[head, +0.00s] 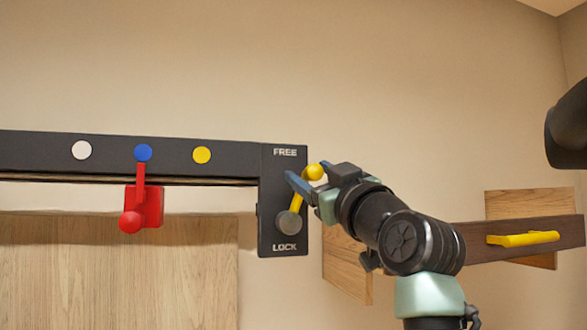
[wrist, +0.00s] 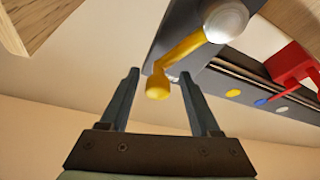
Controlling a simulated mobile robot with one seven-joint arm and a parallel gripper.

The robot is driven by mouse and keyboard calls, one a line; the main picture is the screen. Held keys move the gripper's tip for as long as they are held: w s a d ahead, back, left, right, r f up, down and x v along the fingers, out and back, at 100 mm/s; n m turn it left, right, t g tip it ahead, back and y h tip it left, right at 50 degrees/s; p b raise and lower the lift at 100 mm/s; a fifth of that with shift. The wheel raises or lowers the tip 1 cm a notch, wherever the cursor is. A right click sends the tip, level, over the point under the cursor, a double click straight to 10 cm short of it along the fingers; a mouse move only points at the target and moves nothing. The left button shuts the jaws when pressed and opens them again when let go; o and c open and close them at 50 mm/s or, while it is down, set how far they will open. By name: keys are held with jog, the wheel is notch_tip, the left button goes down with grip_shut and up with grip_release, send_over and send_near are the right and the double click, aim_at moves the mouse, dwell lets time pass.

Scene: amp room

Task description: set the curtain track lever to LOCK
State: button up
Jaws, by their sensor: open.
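The curtain track lever (head: 297,203) is a yellow arm on a grey round hub (head: 289,222), fixed to a dark plate (head: 270,205) marked FREE at the top and LOCK at the bottom. My gripper (head: 306,172) is open at the knob. In the wrist view the knob (wrist: 158,86) lies between the two spread fingers of my gripper (wrist: 159,72), with gaps showing at both sides. Whether a finger touches it I cannot tell.
The dark track (head: 110,150) runs left from the plate, with white, blue and yellow dots. A red slider (head: 145,205) hangs under the blue dot. At right, a brown rail (head: 470,240) carries a yellow handle (head: 523,239). The wall above is clear.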

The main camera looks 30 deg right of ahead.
jog(key=shift+w+r, duration=0.1)
jog(key=shift+w, duration=0.2)
jog(key=shift+s+d+r, duration=0.1)
jog(key=shift+s, duration=0.2)
jog(key=shift+c, duration=0.2)
grip_shut()
jog(key=shift+w, duration=0.1)
dwell(0.7)
